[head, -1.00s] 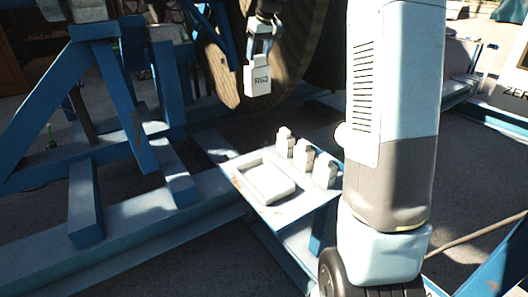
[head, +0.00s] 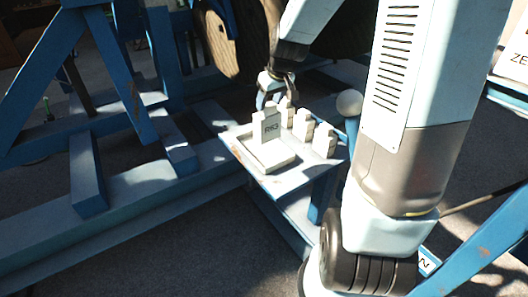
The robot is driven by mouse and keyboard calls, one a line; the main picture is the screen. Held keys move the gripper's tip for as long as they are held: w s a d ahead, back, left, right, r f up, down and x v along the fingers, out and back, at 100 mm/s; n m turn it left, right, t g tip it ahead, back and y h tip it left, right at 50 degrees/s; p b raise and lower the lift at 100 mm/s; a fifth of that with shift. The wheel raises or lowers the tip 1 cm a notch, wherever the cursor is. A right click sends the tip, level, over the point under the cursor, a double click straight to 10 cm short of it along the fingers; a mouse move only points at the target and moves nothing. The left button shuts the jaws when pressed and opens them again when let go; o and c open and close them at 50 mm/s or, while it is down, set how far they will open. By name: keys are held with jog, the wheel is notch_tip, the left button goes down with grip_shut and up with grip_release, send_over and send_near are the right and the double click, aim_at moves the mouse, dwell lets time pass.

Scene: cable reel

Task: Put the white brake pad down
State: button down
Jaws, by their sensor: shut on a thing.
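The white brake pad (head: 267,128), marked R63, stands upright in my gripper (head: 273,101), which is shut on its narrow top end. The pad is over the shallow pale tray (head: 278,163) on the small blue-edged table (head: 300,180). Its lower edge overlaps the tray's inside in the head view; I cannot tell whether it touches the tray floor. Part of the fingers shows behind and above the pad.
Three similar pale blocks stand in a row to the right of the tray: a rear one (head: 287,112), a middle one (head: 303,125) and a front one (head: 325,141). A pale round knob (head: 349,103) rises behind the table. Blue beams (head: 90,180) stand at left.

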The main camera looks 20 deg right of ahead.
aim_at(269, 122)
jog(key=s+f, duration=0.2)
jog(key=s, duration=0.1)
jog(key=shift+s+d+f, duration=0.1)
jog(key=shift+s+f, duration=0.1)
jog(key=shift+s+d+r, duration=0.3)
jog(key=shift+d+r, duration=0.2)
jog(key=shift+d, duration=0.2)
jog(key=w+f, duration=1.3)
jog(key=w, duration=0.1)
dwell(0.4)
jog(key=shift+d+f, duration=0.1)
jog(key=shift+c, duration=1.9)
grip_release()
